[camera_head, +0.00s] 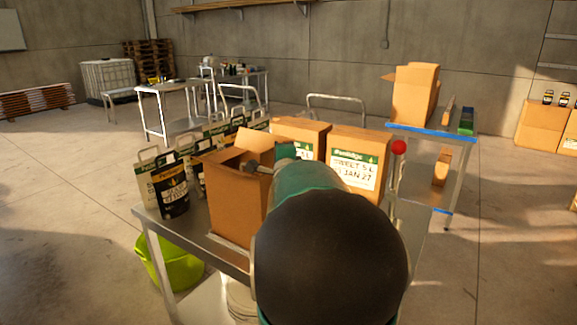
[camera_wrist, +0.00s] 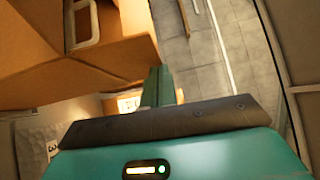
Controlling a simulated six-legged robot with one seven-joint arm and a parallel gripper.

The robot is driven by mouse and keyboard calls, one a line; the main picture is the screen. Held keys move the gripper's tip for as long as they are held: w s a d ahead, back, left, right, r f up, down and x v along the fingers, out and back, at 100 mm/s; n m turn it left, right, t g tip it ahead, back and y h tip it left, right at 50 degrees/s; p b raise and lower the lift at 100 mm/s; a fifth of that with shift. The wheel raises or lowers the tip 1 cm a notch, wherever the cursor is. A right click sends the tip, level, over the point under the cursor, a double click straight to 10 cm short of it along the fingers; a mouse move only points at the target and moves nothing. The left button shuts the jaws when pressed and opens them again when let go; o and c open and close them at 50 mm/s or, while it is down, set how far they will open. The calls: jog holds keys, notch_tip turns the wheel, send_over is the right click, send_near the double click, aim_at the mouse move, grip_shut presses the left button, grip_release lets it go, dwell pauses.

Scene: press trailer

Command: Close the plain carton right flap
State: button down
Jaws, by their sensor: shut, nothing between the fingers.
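The plain brown carton (camera_head: 236,198) stands open on the metal table, left of my arm in the head view. One flap sticks up at its back. My arm hides its right side, so I cannot make out the right flap clearly there. My gripper (camera_head: 262,167) is over the carton's right part, partly hidden by my arm. In the wrist view, brown carton panels (camera_wrist: 60,75) fill the upper left. My shut gripper's teal fingers (camera_wrist: 159,86) lie just right of them, with nothing held. I cannot tell whether they touch the cardboard.
Two labelled cartons (camera_head: 357,160) stand behind and right of the plain carton. A lime tub (camera_head: 172,265) is below the metal table (camera_head: 160,243). A blue-edged table (camera_head: 432,131) with boxes stands at back right.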

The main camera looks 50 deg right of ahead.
aim_at(270, 158)
jog(key=w+n+g+y, duration=0.2)
jog(key=n, duration=0.1)
jog(key=shift+w+r+g, duration=0.4)
jog(key=shift+w+g, duration=0.25)
jog(key=shift+g, duration=0.05)
jog(key=w+f+n+g+y, duration=0.1)
jog(key=w+f+n+g, duration=0.3)
jog(key=g, duration=0.4)
jog(key=shift+w+a+f+n+g+y, duration=0.2)
jog(key=shift+w+a+n+g+y, duration=0.1)
jog(key=shift+w+n, duration=0.8)
jog(key=shift+w, duration=0.2)
jog(key=shift+r, duration=0.1)
